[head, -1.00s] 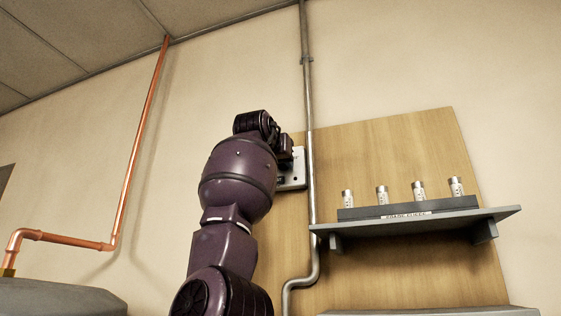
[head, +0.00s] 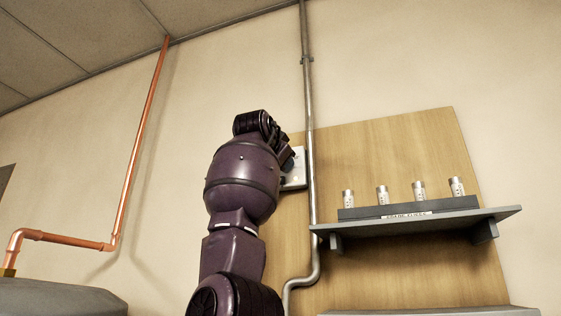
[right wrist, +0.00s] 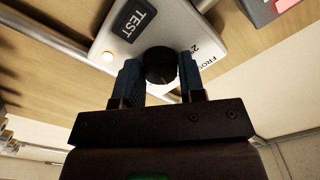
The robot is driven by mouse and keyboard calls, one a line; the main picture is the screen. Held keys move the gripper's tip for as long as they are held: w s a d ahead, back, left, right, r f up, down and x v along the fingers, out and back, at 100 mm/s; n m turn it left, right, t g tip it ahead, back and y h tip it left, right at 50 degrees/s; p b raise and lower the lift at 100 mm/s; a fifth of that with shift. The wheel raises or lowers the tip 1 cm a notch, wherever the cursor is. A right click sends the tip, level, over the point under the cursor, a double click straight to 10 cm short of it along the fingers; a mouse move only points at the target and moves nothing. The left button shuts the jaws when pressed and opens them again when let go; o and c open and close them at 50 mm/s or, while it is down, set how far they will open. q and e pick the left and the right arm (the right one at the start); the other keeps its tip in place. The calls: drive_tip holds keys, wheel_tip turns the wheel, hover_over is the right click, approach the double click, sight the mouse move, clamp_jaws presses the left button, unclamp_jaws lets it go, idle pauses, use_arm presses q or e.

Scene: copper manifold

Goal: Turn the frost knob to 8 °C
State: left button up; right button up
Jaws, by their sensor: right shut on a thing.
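The frost knob (right wrist: 160,62) is a round black knob on a pale control box (right wrist: 112,30), seen in the right wrist view. Lettering beginning "FRO" and a "2" show beside it; an 8 mark and the knob's pointer cannot be made out. My right gripper (right wrist: 161,82) is shut on the knob, with one blue finger on each side. In the head view the box (head: 298,170) shows partly behind my purple arm, which hides the knob and the fingers. My left gripper is in neither view.
The box also bears a dark TEST label (right wrist: 138,20) and a lit round lamp (right wrist: 107,56). A grey vertical pipe (head: 309,120) runs close right of the box. A shelf (head: 430,221) with several metal cylinders juts out further right. A copper pipe (head: 140,130) is at left.

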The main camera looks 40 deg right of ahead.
drive_tip(key=shift+m, duration=0.6)
drive_tip(key=o, duration=0.9)
drive_tip(key=shift+a, duration=0.1)
use_arm(q)
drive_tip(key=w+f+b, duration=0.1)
drive_tip(key=b, duration=0.1)
drive_tip(key=shift+b, duration=0.3)
use_arm(e)
drive_tip(key=v, duration=1)
drive_tip(key=shift+s+a, duration=0.2)
drive_tip(key=shift+a, duration=0.1)
